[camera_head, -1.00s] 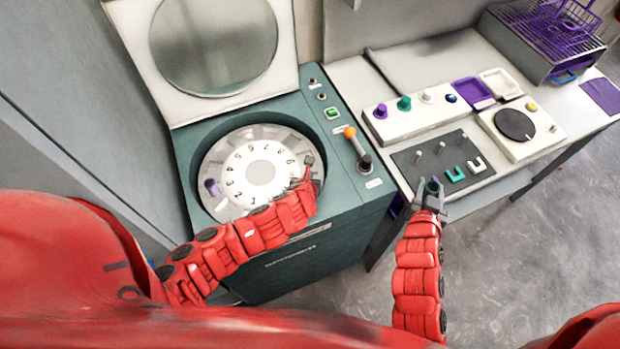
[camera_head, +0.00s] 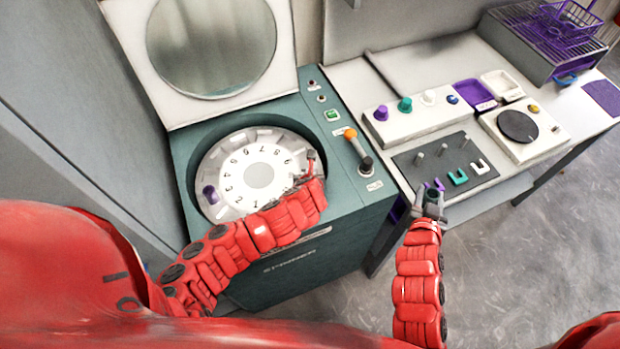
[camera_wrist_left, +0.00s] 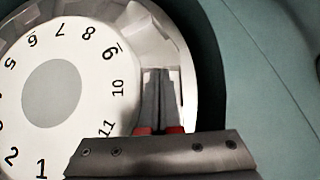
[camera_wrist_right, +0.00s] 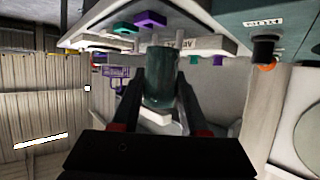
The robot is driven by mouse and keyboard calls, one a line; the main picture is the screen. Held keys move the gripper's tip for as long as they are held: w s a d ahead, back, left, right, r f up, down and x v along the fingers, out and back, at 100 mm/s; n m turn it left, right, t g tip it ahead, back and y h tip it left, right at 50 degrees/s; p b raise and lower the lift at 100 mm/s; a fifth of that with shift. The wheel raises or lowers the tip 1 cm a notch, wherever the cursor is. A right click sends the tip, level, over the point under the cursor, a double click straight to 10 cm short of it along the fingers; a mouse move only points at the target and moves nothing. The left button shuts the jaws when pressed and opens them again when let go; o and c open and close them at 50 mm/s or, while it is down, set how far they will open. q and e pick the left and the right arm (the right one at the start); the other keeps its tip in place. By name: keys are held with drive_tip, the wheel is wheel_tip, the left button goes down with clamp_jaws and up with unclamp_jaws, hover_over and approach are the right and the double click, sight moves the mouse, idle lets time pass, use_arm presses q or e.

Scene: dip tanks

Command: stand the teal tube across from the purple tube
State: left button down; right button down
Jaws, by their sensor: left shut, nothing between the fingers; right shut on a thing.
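The teal tube (camera_wrist_right: 160,78) is between the fingers of my right gripper (camera_wrist_right: 160,95), which is shut on it. In the head view my right gripper (camera_head: 431,200) is just in front of the dark rack plate, apart from the machine. The purple tube (camera_head: 210,193) sits in a slot at the left of the numbered white rotor (camera_head: 259,174). My left gripper (camera_head: 306,168) is shut and empty at the rotor's right side. In the left wrist view its fingertips (camera_wrist_left: 160,85) are at the rotor's slotted edge, beside the number 10; contact is unclear.
The round lid (camera_head: 210,45) stands open behind the rotor bowl. A lever with an orange knob (camera_head: 350,134) rises on the machine's right panel. The dark plate (camera_head: 480,148) has pegs and coloured U-shapes. A white block with coloured knobs (camera_head: 420,118) and a dial box (camera_head: 540,140) stand beyond it.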

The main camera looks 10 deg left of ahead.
sight(307, 163)
use_arm(q)
drive_tip(key=shift+w+n+y+b, duration=0.4)
drive_tip(key=shift+w+n+b, duration=0.1)
drive_tip(key=shift+w+b, duration=0.3)
drive_tip(key=shift+w+a+n+g+y+b, duration=0.25)
drive_tip(key=shift+w+n+y+b, duration=0.1)
drive_tip(key=shift+w+n+b, duration=0.2)
drive_tip(key=shift+w+a+n+g+y+b, duration=0.15)
drive_tip(key=shift+w+a+n+y+b, duration=0.1)
drive_tip(key=shift+w+n+y+b, duration=0.25)
drive_tip(key=shift+w+a+b, duration=0.5)
drive_tip(key=shift+w, duration=0.3)
drive_tip(key=shift+r, duration=0.1)
drive_tip(key=shift+s+d+r+p, duration=0.1)
drive_tip(key=shift+d+r+p, duration=0.05)
drive_tip(key=shift+r+p, duration=0.25)
drive_tip(key=p+v, duration=0.4)
drive_tip(key=v, duration=0.5)
drive_tip(key=shift+d, duration=0.25)
